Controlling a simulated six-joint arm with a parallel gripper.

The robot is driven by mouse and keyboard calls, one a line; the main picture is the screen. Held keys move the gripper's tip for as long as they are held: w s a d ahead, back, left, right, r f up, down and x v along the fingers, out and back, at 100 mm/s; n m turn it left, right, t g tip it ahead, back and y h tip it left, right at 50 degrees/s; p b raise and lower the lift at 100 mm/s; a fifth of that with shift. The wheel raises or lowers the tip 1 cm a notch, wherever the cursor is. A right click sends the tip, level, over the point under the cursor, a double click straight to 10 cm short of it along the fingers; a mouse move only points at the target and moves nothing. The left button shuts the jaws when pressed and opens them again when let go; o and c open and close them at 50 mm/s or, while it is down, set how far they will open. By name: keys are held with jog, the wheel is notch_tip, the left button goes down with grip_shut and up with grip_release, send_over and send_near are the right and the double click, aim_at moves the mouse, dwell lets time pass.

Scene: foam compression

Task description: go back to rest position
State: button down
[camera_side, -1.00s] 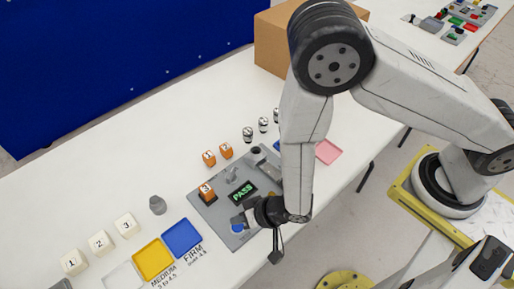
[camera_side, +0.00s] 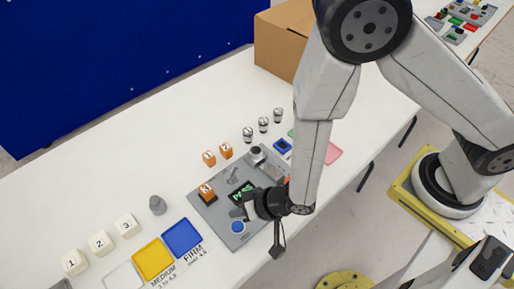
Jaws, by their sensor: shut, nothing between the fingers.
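My gripper (camera_side: 240,211) is shut and empty. It hangs over the front part of the grey test panel (camera_side: 206,216), just above and beside the blue round button (camera_side: 237,227). Whether it touches the panel cannot be told. The panel's small dark display (camera_side: 239,191) shows green lettering, partly covered by my gripper. An orange block marked 3 (camera_side: 206,192) sits on the panel's left side.
White numbered blocks (camera_side: 100,243), a grey peg (camera_side: 157,205), a yellow tray (camera_side: 153,259) and a blue tray (camera_side: 182,238) are at left. Orange blocks (camera_side: 209,157) and metal weights (camera_side: 248,134) stand behind the panel. A cardboard box (camera_side: 283,45) is at the back.

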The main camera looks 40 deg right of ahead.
jog(key=shift+w+d+r, duration=0.25)
jog(key=shift+w+d, duration=0.05)
jog(key=d+r+g+h, duration=0.1)
jog(key=d+r, duration=0.4)
jog(key=d, duration=0.4)
jog(key=d+r+n+g+h, duration=0.1)
jog(key=d+r+g+h, duration=0.1)
jog(key=d+r, duration=0.3)
jog(key=s+d+r+g+h, duration=0.1)
jog(key=d+r, duration=0.5)
jog(key=d, duration=0.7)
jog(key=shift+n+g+h, duration=0.4)
jog(key=shift+h, duration=0.3)
